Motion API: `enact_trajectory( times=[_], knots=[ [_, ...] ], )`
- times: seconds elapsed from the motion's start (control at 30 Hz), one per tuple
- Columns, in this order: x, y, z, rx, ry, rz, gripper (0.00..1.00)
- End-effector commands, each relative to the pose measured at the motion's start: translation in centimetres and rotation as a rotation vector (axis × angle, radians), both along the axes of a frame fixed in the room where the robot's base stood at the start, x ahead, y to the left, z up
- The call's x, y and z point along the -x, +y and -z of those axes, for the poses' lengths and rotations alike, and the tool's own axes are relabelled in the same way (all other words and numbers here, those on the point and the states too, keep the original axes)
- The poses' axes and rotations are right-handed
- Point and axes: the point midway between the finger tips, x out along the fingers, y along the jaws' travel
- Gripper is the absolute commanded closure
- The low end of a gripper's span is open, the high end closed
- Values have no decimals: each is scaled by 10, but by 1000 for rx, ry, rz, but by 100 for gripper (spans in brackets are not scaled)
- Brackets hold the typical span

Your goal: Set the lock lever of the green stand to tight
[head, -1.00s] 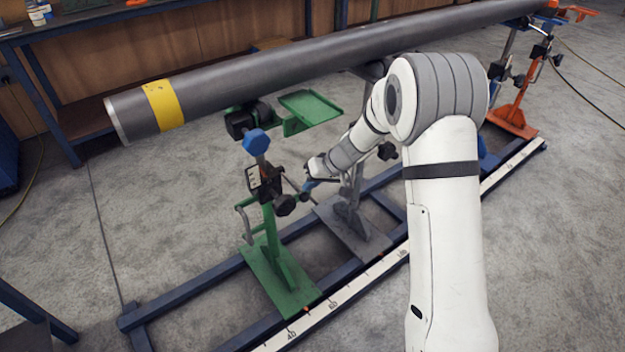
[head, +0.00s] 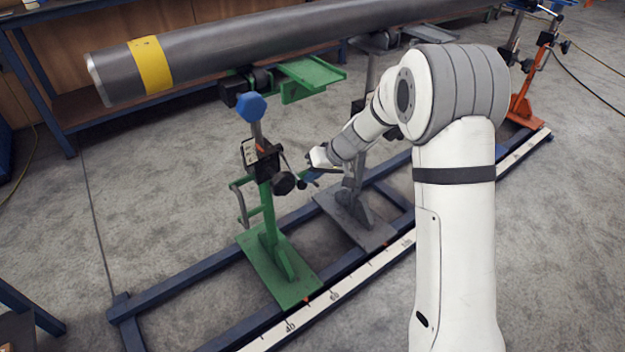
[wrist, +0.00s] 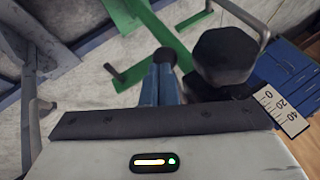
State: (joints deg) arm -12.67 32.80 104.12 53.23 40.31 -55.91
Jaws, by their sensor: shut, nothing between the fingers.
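The green stand (head: 270,225) stands on the blue floor frame, with a blue hexagonal knob on top and a crank handle at its left. Its clamp block carries a round black knob (head: 284,183), large in the wrist view (wrist: 225,55). A thin dark lever (head: 294,172) seems to slant down right from the block; its setting cannot be told. My gripper (head: 313,175) is just right of the block. Its blue fingers (wrist: 161,77) are shut together and empty, left of the black knob in the wrist view. Contact with the lever cannot be told.
A grey pipe (head: 260,45) with a yellow band lies above the stands. A grey stand (head: 356,215) is close behind my gripper, and an orange stand (head: 525,95) is farther right. A white scale strip (head: 365,267) runs along the frame. Floor at the left is clear.

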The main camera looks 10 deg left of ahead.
Motion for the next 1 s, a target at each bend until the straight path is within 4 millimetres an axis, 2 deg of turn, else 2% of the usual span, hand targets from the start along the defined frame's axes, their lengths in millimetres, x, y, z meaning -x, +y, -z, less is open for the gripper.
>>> enact_trajectory(
  times=[0.03, 0.3, 0.87, 1.0],
  knots=[
    [0, 1, 10, 0, 0, 0, 100],
    [-2, 2, 18, 1, -1, -1, 100],
    [-2, 2, 19, 0, 1, 0, 100],
    [-4, -1, 10, 0, -1, 0, 100]
  ],
)
